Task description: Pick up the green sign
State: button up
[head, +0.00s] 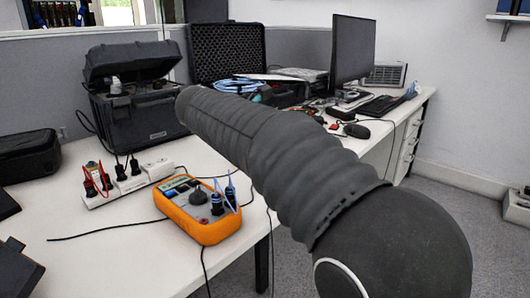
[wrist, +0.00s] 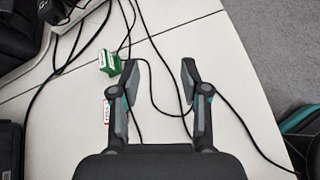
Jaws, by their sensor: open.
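In the wrist view, my gripper (wrist: 160,72) is open, with its two fingers apart and nothing between them but white tabletop and a thin black cable. A small green and white piece (wrist: 109,64) lies just outside the left finger's tip, partly covered by the finger; it may be the green sign, but I cannot read it. In the head view, my dark sleeved arm crosses the middle and my gripper is hidden. I cannot pick out a green sign there.
An orange meter (head: 217,228) with leads and a white power strip (head: 128,184) stand on the white table (head: 118,250). A black open case (head: 138,120) is behind them. Black cables (wrist: 150,45) cross the tabletop. A monitor (head: 352,48) stands at the back.

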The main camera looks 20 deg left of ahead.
jog(key=a+n, duration=0.1)
jog(key=a, duration=0.3)
jog(key=s+a+n+t, duration=0.1)
jog(key=a, duration=0.3)
jog(key=s+a+f+n+t, duration=0.1)
jog(key=a+n, duration=0.1)
jog(key=a, duration=0.2)
jog(key=shift+f+b, duration=0.1)
jog(key=shift+b, duration=0.25)
jog(key=shift+a+f, duration=0.1)
jog(key=shift+a, duration=0.05)
jog(key=b+x, duration=0.1)
jog(key=x, duration=0.7)
jog(key=shift+w, duration=0.15)
jog(key=shift+d+r+b+x, duration=0.1)
jog(key=shift+d+b+x, duration=0.05)
jog(key=shift+x, duration=0.75)
jog(key=shift+d+r+b+x, duration=0.1)
jog(key=shift+b+x, duration=0.1)
jog(key=shift+x, duration=0.7)
jog(key=shift+d+r+b+x, duration=0.1)
jog(key=shift+d+b+x, duration=0.05)
jog(key=shift+x, duration=0.7)
grip_shut()
